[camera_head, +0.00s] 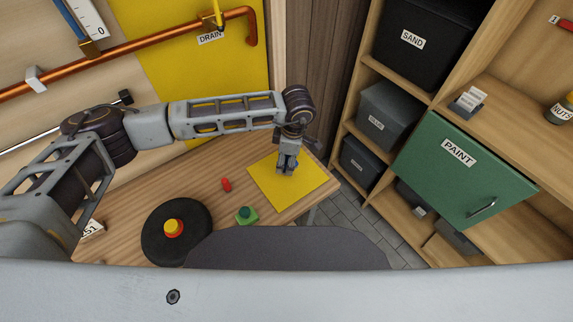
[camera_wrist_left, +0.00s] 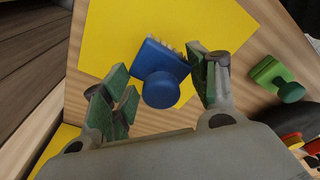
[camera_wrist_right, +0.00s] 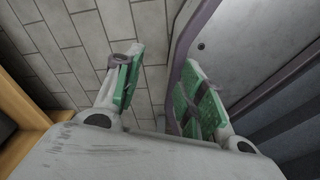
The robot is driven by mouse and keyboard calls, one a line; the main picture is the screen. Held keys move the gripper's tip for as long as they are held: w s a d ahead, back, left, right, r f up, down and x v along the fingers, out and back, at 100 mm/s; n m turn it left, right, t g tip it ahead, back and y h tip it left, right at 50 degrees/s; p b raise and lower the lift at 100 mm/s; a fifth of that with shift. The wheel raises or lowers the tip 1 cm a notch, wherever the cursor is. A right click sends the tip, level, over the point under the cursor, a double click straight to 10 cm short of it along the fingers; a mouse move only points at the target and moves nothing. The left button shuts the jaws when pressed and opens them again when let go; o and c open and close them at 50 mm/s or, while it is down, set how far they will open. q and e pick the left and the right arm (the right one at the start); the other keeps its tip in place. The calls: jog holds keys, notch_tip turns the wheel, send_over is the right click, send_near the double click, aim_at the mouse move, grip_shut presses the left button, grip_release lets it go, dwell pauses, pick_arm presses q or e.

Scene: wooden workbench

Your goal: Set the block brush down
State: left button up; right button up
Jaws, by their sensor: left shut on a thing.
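The block brush (camera_wrist_left: 162,72) is blue with a round knob and pale bristles along one edge, seen in the left wrist view. The yellow square also lies behind the brush in the left wrist view (camera_wrist_left: 110,40). I cannot tell whether the brush touches the square. My right gripper (camera_wrist_right: 155,95) is open and empty above the tiled floor.
A green block with a knob (camera_head: 246,216) and a small red piece (camera_head: 226,184) lie left of the square. A black disc (camera_head: 155,238) carries a yellow and red piece (camera_head: 173,228). Shelves with a green PAINT door (camera_head: 440,180) stand to the right, beyond the bench edge.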

aim_at(287, 162)
pick_arm(q)
jog(key=shift+f, duration=1.95)
jog(key=o, duration=0.8)
jog(key=shift+o, duration=0.6)
pick_arm(e)
jog(key=shift+w+a+r, duration=0.2)
jog(key=shift+w+r, duration=0.05)
jog(key=shift+w, duration=0.2)
